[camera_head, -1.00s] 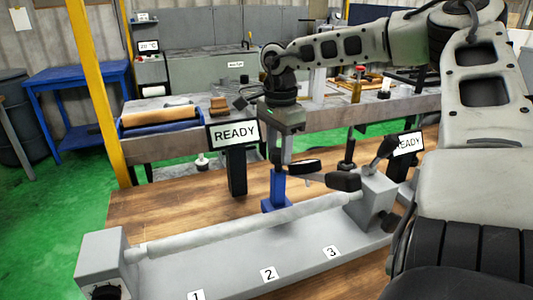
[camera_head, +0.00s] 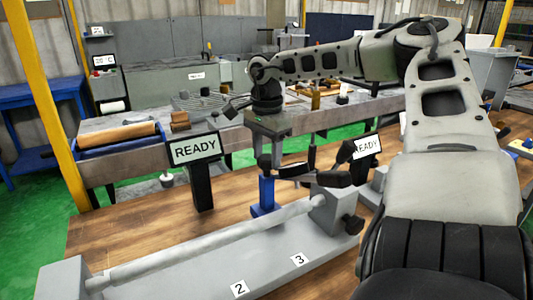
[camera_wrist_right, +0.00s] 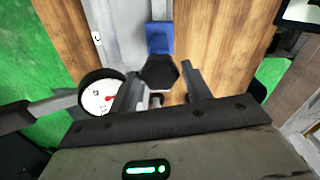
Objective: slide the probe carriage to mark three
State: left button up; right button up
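The probe carriage shows as a blue block (camera_head: 263,194) behind the round bar, nearer its right end. The wrist view also shows the blue block (camera_wrist_right: 160,38), with a black hexagonal knob (camera_wrist_right: 159,72) nearer the camera. A white dial (camera_wrist_right: 101,95) with a red pointer sits to the left of the knob. My right gripper (camera_head: 287,162) points down above the carriage. In the wrist view its fingers (camera_wrist_right: 163,90) are apart, with the knob between them; I cannot tell if they touch it. Mark three (camera_head: 299,259) and mark two (camera_head: 239,289) are on the grey base's front. My left gripper is out of view.
Bare wooden tabletop (camera_head: 130,230) lies behind the bar.

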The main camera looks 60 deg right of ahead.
notch_tip(320, 180, up, 16)
dwell(0.6)
dwell(0.5)
